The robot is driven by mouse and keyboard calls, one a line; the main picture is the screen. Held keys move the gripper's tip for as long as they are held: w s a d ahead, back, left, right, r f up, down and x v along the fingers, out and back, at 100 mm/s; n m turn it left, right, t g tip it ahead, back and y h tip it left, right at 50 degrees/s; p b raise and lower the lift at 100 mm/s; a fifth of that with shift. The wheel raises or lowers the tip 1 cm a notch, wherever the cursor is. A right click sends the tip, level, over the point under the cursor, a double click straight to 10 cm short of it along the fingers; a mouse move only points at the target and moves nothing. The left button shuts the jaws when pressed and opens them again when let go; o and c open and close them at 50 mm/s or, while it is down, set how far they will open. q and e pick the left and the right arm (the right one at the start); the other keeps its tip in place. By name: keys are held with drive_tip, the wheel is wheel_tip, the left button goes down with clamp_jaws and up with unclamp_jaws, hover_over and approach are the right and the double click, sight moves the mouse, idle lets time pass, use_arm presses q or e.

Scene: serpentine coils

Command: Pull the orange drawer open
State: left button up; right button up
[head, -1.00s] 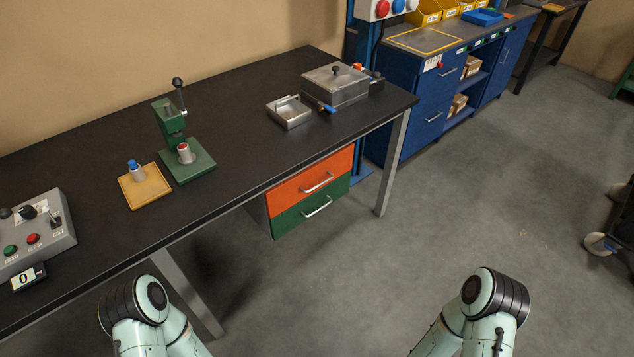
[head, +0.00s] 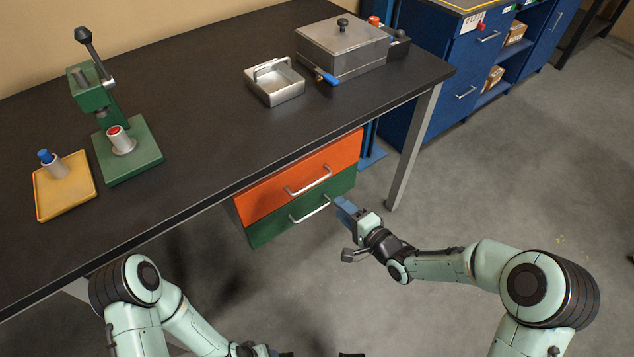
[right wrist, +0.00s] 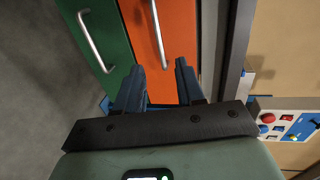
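The orange drawer (head: 300,182) is the upper drawer under the black workbench and is closed. Its silver bar handle (head: 309,182) runs across its front. My right gripper (head: 343,205) is in front of the drawers, near the right end of the handles. In the right wrist view, my right gripper's two fingers (right wrist: 160,75) are apart with nothing between them. The orange drawer (right wrist: 178,30) and its handle (right wrist: 158,38) lie ahead of the fingers, apart from them. My left arm is at the lower left of the head view; its gripper is not clearly visible.
A green drawer (head: 300,213) with its own handle sits directly below the orange one. The table leg (head: 414,150) stands to the right.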

sight(313, 185)
use_arm(q)
drive_tip(key=shift+t+y, duration=0.4)
drive_tip(key=shift+t, duration=0.2)
drive_tip(key=shift+w+a+f+b, duration=0.35)
drive_tip(key=shift+w+f, duration=0.1)
drive_tip(key=shift+w, duration=0.15)
drive_tip(key=shift+w+a+f+b, duration=0.3)
drive_tip(key=shift+w+f+b, duration=0.1)
drive_tip(key=shift+w, duration=0.15)
drive_tip(key=shift+w+a+f+b, duration=0.35)
drive_tip(key=shift+w+f, duration=0.1)
drive_tip(key=shift+w, duration=0.15)
use_arm(e)
drive_tip(key=shift+x, duration=6.2)
drive_tip(key=shift+s, duration=0.1)
clamp_jaws()
